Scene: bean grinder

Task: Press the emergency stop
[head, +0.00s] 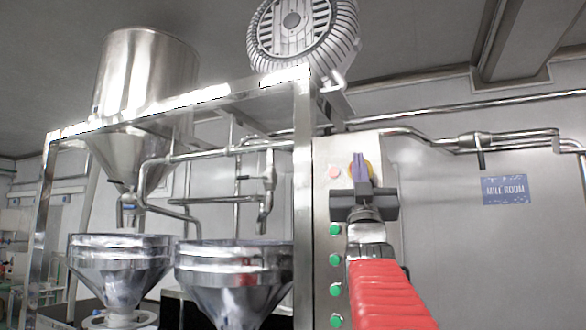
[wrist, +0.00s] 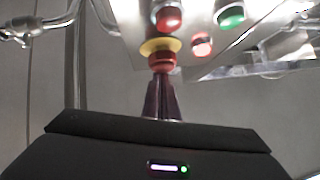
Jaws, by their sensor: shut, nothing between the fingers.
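The emergency stop is a red mushroom button with a yellow collar on the grey control panel (head: 323,222). In the wrist view the red button (wrist: 162,61) is just beyond my fingertips, with its yellow collar (wrist: 160,45) behind it. In the head view only part of the yellow collar (head: 370,170) shows; my gripper hides the rest. My gripper (head: 361,160) is shut and empty, its purple fingers lined up with the button. In the wrist view the fingertips (wrist: 162,78) reach the button's lower edge; I cannot tell whether they touch it.
Several green buttons (head: 336,260) run down the panel, below a pale red one (head: 335,172). The wrist view shows a red button (wrist: 167,18), another red one (wrist: 201,43) and a green one (wrist: 231,16) close by. A metal frame (head: 302,200) and steel hoppers (head: 120,268) stand left.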

